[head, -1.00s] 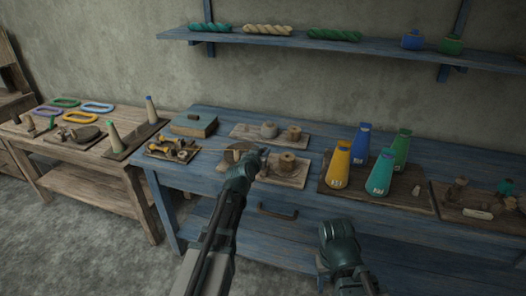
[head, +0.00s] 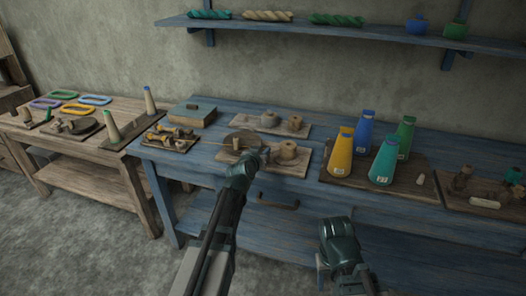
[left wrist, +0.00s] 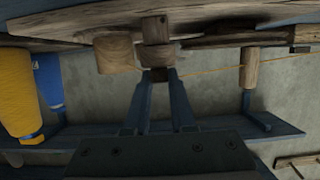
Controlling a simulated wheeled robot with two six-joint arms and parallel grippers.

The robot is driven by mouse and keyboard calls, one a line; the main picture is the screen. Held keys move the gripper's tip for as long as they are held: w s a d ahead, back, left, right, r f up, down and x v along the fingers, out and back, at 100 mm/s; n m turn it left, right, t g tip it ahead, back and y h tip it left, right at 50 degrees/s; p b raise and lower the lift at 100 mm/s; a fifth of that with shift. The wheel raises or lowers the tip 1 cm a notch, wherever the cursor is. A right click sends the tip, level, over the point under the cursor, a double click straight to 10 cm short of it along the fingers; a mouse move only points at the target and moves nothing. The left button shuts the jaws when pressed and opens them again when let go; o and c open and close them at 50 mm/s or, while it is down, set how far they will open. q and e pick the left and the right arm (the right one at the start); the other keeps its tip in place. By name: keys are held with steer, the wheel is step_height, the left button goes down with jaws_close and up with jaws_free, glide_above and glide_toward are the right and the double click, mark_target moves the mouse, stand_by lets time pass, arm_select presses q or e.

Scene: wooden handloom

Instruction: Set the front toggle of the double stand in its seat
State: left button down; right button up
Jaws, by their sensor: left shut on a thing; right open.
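The double stand seems to be the wooden board (head: 290,172) at the front of the blue table, with a squat wooden spool-like piece (head: 288,150) and a wider disc beside it. My left gripper (head: 263,154) is at this board, left of the spool-like piece. In the left wrist view its fingers (left wrist: 157,78) are shut on a small dark toggle (left wrist: 158,74). The toggle is close to a wooden block (left wrist: 156,54); whether they touch or it is seated, I cannot tell. A thin yellow cord (left wrist: 215,69) runs right from there. My right gripper (head: 338,230) is open, before the table.
Several colored cones, one of them yellow (head: 341,152), stand on a board to the right. Another board (head: 265,131) with wooden pieces lies behind. A shelf (head: 350,33) crosses the wall.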

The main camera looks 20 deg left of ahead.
arm_select(q)
steer(key=c, duration=0.7)
jaws_free()
